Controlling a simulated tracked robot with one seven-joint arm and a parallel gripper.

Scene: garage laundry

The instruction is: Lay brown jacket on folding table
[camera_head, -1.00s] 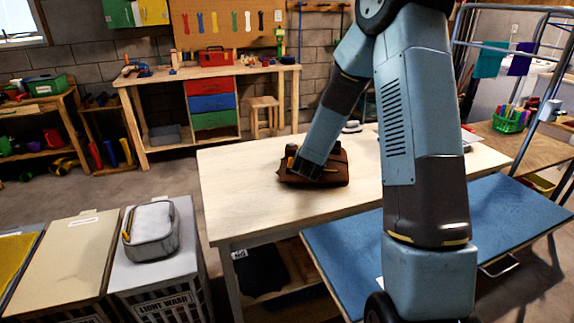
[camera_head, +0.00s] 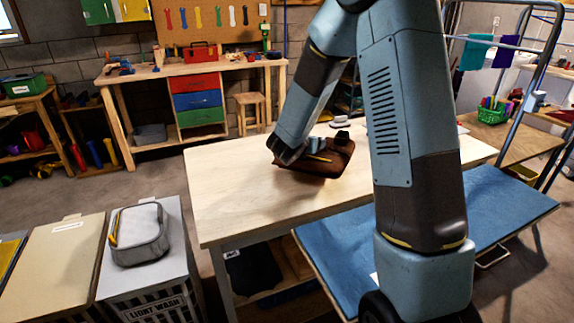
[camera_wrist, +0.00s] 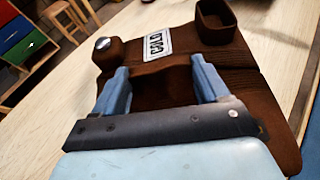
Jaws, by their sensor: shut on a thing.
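The brown jacket (camera_head: 325,164) is a compact folded bundle over the pale wooden table (camera_head: 225,205), the likely folding table. It looks tilted, with a shadow under it; I cannot tell how much of it touches the top. In the wrist view the jacket (camera_wrist: 180,92) shows ribbed brown cloth, a white "COLD" label, a round metal-topped knob and a raised brown loop. My gripper (camera_wrist: 162,82) has its two blue fingers on the jacket, one each side of the label, and is shut on it. The fingertips are partly hidden in the cloth.
A blue-topped platform cart (camera_head: 490,215) stands against the table's right side. Hampers, one with a grey pouch (camera_head: 139,235) on its lid, stand at the left. A white object (camera_head: 342,121) lies at the table's back. The table's left and front top is clear.

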